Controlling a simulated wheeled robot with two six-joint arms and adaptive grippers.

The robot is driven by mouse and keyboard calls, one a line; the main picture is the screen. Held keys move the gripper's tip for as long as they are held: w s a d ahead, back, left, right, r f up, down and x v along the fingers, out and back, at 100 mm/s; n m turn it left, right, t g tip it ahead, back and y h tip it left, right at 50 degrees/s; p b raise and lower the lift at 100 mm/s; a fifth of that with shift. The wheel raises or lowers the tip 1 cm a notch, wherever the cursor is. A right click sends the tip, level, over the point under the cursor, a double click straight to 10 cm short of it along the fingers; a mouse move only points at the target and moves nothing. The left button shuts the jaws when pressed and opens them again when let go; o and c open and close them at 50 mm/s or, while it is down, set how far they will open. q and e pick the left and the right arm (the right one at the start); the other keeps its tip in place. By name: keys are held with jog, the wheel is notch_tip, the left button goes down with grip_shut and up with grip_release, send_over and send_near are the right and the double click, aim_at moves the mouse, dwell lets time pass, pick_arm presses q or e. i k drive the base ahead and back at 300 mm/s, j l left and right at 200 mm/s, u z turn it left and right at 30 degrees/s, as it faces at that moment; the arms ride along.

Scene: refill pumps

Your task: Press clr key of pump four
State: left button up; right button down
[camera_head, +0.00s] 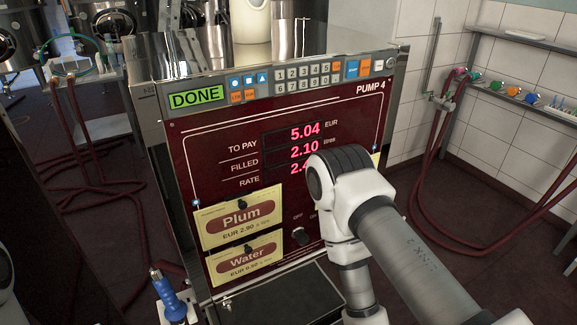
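Pump 4 (186,150) is a dark red panel with a metal keypad strip (218,88) along its top. The green display (195,96) reads DONE. The tiny key lettering is hard to read, so I cannot tell surely which is clr. The red digits (305,131) read 5.04 to pay and 2.10 filled; the rate is partly hidden by my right arm. That arm crosses the panel's lower right, below the keypad. Neither gripper shows.
A blue-handled nozzle (171,298) stands at lower left. Red hoses (440,180) hang along the right wall. The space before the keypad is clear.

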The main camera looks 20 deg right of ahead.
aim_at(335, 66)
jog(key=z, duration=1.1)
